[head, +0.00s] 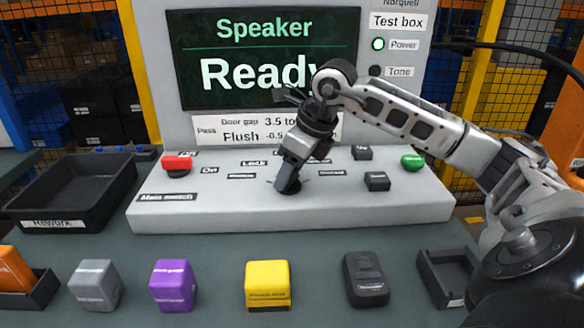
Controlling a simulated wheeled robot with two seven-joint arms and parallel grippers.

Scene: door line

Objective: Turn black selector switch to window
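The black selector switch (297,189) sits near the middle of the pale grey console (220,208). Only part of its dark round base shows; my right gripper hides its knob and the direction it points. Small labels lie around it, one reading Lock (254,163); the others are too small or covered to read surely. My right gripper (285,188) reaches in from the right and points down onto the switch. Its fingertips are at the switch, but one finger hides the other, so its opening and grip do not show. My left gripper is not in view.
The screen (264,58) behind reads Speaker, Ready. A red switch (177,163), black buttons (377,181) and a green button (412,162) stand on the console. A black bin (70,190) is at left. Grey, purple, yellow (268,284) and black items line the front.

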